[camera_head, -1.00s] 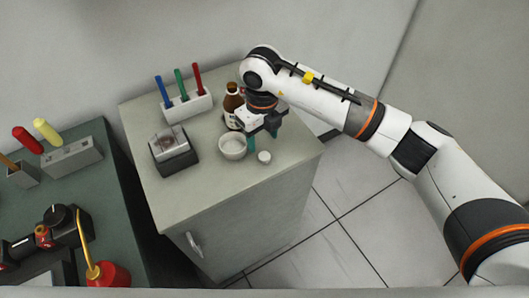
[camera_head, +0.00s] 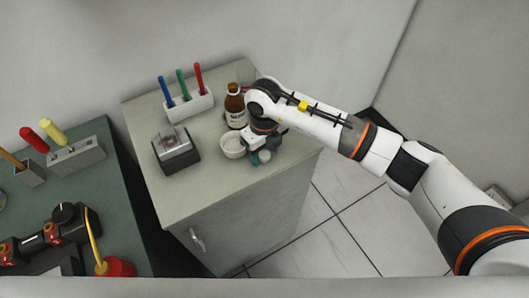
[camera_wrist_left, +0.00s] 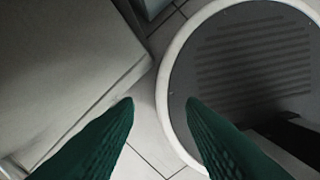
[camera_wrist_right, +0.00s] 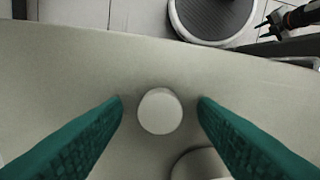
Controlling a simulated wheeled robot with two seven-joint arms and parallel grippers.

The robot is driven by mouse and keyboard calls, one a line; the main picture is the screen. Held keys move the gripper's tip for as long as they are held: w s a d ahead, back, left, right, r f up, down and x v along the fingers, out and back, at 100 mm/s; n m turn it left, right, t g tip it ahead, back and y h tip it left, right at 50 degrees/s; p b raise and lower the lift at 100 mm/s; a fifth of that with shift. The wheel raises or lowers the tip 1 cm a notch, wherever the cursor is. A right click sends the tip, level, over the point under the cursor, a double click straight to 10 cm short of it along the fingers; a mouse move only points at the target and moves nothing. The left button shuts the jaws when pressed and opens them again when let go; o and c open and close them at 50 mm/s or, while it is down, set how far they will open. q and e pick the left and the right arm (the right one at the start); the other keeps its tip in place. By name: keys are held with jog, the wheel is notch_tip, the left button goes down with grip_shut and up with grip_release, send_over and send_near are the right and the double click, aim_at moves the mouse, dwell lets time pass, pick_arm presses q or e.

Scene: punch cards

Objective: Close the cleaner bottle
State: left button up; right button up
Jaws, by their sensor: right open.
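The brown cleaner bottle (camera_head: 236,112) with a white label stands upright on the cabinet top. Its top looks dark; I cannot tell details of its mouth. My right gripper (camera_wrist_right: 160,102) is open above the cap, with one green finger on either side and nothing held. My left gripper (camera_wrist_left: 160,102) is open and empty, pointing down over the floor and my round base, away from the cabinet.
A white bowl (camera_head: 231,147) stands beside the bottle, close to the right gripper. A white holder (camera_head: 188,106) with blue, green and red pens is at the back. A dark box device (camera_head: 175,150) sits left of the bowl. The cabinet's front left top is clear.

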aim_at(264, 154)
jog(key=c, duration=1)
jog(key=shift+c, duration=0.2)
notch_tip(264, 154, up, 10)
jog(key=b, duration=0.2)
jog(key=shift+b, duration=0.35)
